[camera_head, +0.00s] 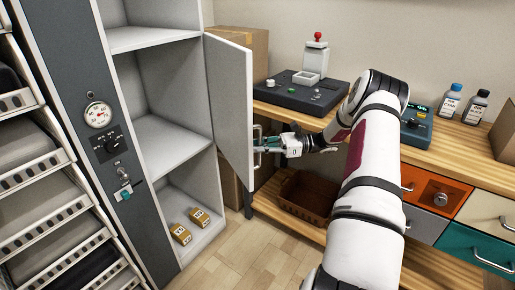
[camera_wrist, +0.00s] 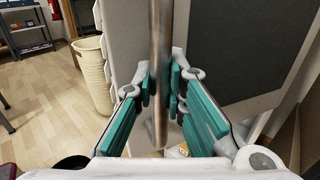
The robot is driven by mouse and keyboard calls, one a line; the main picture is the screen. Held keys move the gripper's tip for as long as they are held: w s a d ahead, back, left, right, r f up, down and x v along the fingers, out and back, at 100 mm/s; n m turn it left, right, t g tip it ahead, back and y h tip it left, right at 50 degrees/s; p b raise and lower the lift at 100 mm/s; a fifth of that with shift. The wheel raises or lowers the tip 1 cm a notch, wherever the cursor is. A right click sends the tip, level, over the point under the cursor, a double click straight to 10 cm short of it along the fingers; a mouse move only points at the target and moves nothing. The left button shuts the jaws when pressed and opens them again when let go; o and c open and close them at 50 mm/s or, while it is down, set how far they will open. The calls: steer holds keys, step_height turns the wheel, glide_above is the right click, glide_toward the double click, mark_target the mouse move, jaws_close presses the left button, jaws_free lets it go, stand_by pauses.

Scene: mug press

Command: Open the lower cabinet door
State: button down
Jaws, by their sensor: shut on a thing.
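The light grey cabinet door (camera_head: 228,105) stands swung wide open at the right side of a tall cabinet (camera_head: 170,135), whose shelves are exposed. The door's vertical metal handle (camera_head: 256,146) is on its free edge, and it runs down the middle of the wrist view (camera_wrist: 160,60). My gripper (camera_head: 268,146) is at the handle, with its teal-padded fingers (camera_wrist: 159,98) on both sides of the bar, shut on it. The exact finger contact is partly hidden behind the bar.
Two small yellow boxes (camera_head: 190,226) lie on the cabinet's bottom shelf. A wooden workbench (camera_head: 440,160) with drawers stands to the right, with a brown basket (camera_head: 305,196) on its lower shelf. Cardboard boxes (camera_head: 240,38) are behind the door. Wooden floor (camera_head: 230,265) is clear in front.

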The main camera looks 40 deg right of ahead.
steer(key=c, duration=1.6)
jaws_free()
steer(key=shift+s, duration=0.25)
steer(key=shift+w+r, duration=0.1)
steer(key=shift+r, duration=0.05)
steer(key=shift+r, duration=0.25)
step_height(320, 180, up, 9)
steer(key=shift+r, duration=0.15)
